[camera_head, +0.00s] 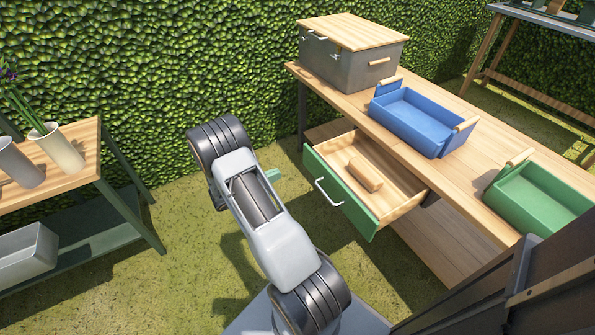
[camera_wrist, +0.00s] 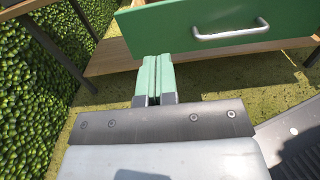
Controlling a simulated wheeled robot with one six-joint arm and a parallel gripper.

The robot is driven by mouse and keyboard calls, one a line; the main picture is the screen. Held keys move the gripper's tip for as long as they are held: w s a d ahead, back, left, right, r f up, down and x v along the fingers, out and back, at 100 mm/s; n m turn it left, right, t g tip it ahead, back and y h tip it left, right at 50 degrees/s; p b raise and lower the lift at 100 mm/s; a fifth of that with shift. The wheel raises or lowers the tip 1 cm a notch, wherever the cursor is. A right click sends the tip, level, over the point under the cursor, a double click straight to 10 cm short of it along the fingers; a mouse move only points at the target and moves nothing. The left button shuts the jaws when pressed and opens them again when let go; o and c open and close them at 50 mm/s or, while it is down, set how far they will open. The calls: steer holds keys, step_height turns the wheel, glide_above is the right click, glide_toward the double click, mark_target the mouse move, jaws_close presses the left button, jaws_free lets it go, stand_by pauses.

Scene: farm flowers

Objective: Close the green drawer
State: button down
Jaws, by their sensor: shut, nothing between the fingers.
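The green drawer (camera_head: 345,191) juts open from under the wooden table in the head view, with a wooden block (camera_head: 365,175) lying inside it. Its silver handle (camera_head: 328,191) is on the green front. In the wrist view the green drawer front (camera_wrist: 205,22) and its handle (camera_wrist: 231,33) fill the top. My gripper (camera_wrist: 154,60) is shut and empty, its green fingers together, below and left of the handle in that view. In the head view my gripper (camera_head: 272,175) shows only partly behind my arm, left of the drawer front and apart from it.
On the wooden table (camera_head: 440,175) stand a grey box with a wooden lid (camera_head: 352,62), a blue bin (camera_head: 410,120) and a green bin (camera_head: 535,200). A plant stand (camera_head: 75,165) with pots is at the left. A hedge (camera_head: 180,70) runs behind. Grass lies between stand and table.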

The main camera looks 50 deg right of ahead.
mark_target(315, 158)
steer(key=b+x, duration=0.3)
steer(key=x, duration=1)
steer(key=shift+d+f, duration=0.1)
steer(key=shift+d, duration=0.3)
